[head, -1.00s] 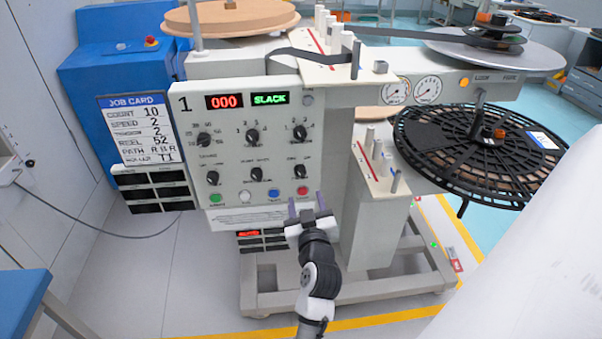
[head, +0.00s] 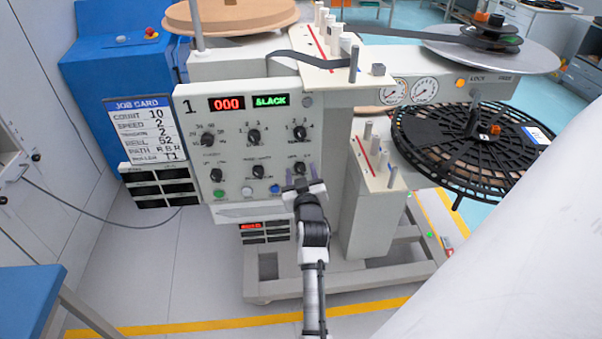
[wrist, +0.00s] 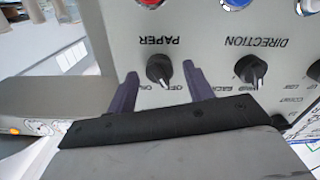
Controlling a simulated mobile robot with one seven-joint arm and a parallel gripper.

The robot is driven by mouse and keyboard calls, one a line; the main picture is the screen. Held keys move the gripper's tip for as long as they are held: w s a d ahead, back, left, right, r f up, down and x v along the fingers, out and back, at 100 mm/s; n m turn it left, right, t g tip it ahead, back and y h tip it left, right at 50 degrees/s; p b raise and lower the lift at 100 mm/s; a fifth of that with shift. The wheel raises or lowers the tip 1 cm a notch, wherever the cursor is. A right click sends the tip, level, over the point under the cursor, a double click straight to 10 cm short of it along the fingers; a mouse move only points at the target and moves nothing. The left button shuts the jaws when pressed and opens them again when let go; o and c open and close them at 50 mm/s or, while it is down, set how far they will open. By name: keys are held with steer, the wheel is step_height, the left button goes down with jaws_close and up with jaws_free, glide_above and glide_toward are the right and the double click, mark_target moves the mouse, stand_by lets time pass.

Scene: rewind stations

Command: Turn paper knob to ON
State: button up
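The paper knob (wrist: 159,69) is a small black knob on the pale panel. My gripper (wrist: 160,71) is open, with one purple finger on each side of the knob and visible gaps. I cannot tell how far the tips are from the panel. In the head view my gripper (head: 302,172) is at the panel's lower right, partly covering this knob.
The direction knob (wrist: 250,70) is close beside my right finger in the wrist view. A red button (wrist: 151,3) and a blue button (wrist: 237,3) are near. In the head view the panel (head: 228,150) has several other knobs, and a job card (head: 144,130) hangs left.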

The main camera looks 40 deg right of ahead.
steer(key=c, duration=0.9)
steer(key=shift+m, duration=0.3)
steer(key=shift+w+a+m+b, duration=0.1)
steer(key=shift+m+b, duration=0.35)
steer(key=shift+m, duration=0.35)
steer(key=m, duration=0.3)
steer(key=shift+m, duration=0.4)
steer(key=m, duration=0.2)
steer(key=m+p, duration=0.1)
steer(key=m, duration=0.2)
steer(key=shift+d+m, duration=0.2)
steer(key=shift+m, duration=0.1)
steer(key=shift+s+m, duration=0.2)
steer(key=shift+m, duration=0.1)
